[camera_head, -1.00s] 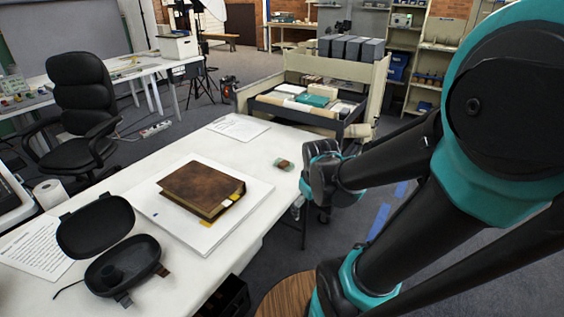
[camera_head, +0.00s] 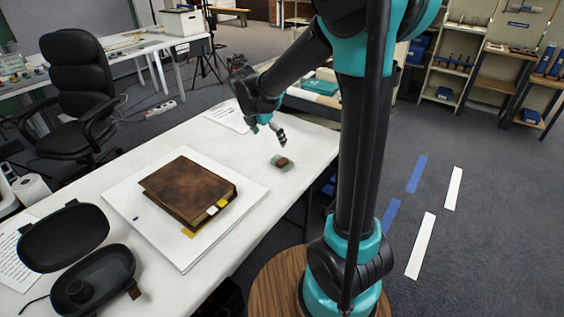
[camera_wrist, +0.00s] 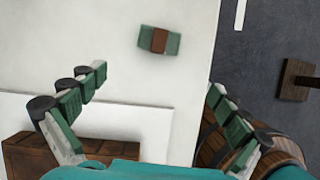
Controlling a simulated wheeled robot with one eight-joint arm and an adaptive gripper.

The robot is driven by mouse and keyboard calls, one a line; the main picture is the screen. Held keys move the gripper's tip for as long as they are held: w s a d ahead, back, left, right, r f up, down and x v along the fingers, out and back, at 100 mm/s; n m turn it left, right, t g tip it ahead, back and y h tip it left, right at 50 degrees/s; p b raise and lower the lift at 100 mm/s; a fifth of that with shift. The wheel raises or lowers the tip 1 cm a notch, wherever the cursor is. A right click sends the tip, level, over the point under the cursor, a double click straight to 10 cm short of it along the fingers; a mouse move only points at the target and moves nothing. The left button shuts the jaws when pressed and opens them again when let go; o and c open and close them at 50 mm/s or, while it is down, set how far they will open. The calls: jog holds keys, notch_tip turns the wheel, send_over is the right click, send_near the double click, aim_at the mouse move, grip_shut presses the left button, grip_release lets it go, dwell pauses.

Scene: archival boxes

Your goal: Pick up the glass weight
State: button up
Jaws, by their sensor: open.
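The glass weight (camera_head: 282,162) is a small greenish, clear-looking block with a brown band around its middle. It lies flat on the white table near the table's right edge. In the wrist view the glass weight (camera_wrist: 160,40) shows at the top, beyond the fingertips and apart from them. My gripper (camera_head: 280,132) hangs above the table, just behind and above the weight in the head view. In the wrist view my gripper (camera_wrist: 156,80) has its two fingers spread wide with nothing between them.
A brown leather book (camera_head: 187,187) lies on a white board (camera_head: 130,183) left of the weight. An open black case (camera_head: 105,275) is at the front left. A paper sheet (camera_head: 226,115) lies behind. The tabletop around the weight is clear. A trolley with boxes (camera_head: 322,88) stands behind the table.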

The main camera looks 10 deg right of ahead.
send_over(281, 162)
jog(key=s+a, duration=0.2)
notch_tip(281, 162, down, 9)
jog(key=shift+w, duration=0.15)
jog(key=shift+x, duration=2.65)
jog(key=shift+w, duration=0.15)
jog(key=shift+r, duration=0.1)
jog(key=c, duration=1.4)
